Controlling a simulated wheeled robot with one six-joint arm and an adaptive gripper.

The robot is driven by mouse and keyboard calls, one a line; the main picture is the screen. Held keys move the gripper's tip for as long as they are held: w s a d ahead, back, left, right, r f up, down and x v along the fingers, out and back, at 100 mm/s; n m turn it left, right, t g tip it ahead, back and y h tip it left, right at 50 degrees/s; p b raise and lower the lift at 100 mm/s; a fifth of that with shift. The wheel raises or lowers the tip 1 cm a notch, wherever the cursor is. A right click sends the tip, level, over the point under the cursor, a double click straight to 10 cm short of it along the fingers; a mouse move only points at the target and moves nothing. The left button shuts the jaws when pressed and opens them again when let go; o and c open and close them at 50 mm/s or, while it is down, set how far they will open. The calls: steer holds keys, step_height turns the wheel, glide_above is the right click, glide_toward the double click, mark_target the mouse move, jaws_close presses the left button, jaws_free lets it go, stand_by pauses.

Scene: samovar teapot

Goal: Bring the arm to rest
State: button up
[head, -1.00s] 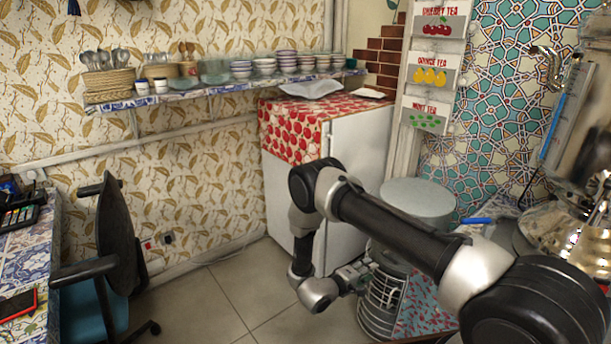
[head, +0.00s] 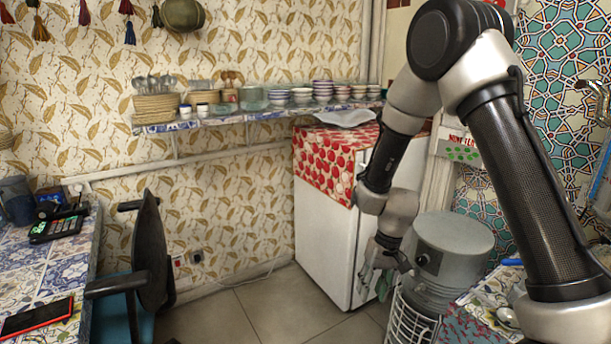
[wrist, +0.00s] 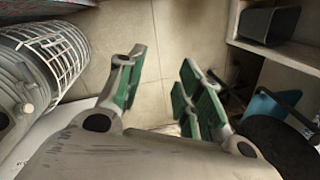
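My gripper (head: 374,280) hangs at the end of my bent arm, beside the white fridge and just left of the grey metal cylinder (head: 452,240). In the wrist view my gripper (wrist: 163,70) shows its green-padded fingers spread apart, with bare floor visible between them. It is open and empty. My arm's elbow stands high at the upper right of the head view, with the forearm pointing down.
The white fridge (head: 325,220) with a red-patterned top stands behind my gripper. A wall shelf (head: 235,117) holds bowls and baskets. A black chair (head: 150,250) and tiled desk (head: 75,260) are at left. A wire cage (wrist: 60,45) is close in the wrist view. The floor (head: 260,310) between is clear.

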steer(key=s+d+r+t, duration=0.2)
steer(key=s+d+r, duration=0.4)
steer(key=r, duration=0.4)
steer(key=s+d+r+m+t+h, duration=0.1)
steer(key=s+d+r, duration=0.5)
steer(key=r, duration=0.5)
steer(key=s+d+r+t+h, duration=0.1)
steer(key=s+d+r+t, duration=0.1)
steer(key=s+d+r, duration=0.5)
step_height(320, 180, up, 4)
steer(key=shift+s+f+m+t, duration=0.1)
steer(key=shift+s+m+t, duration=0.2)
steer(key=shift+s, duration=0.15)
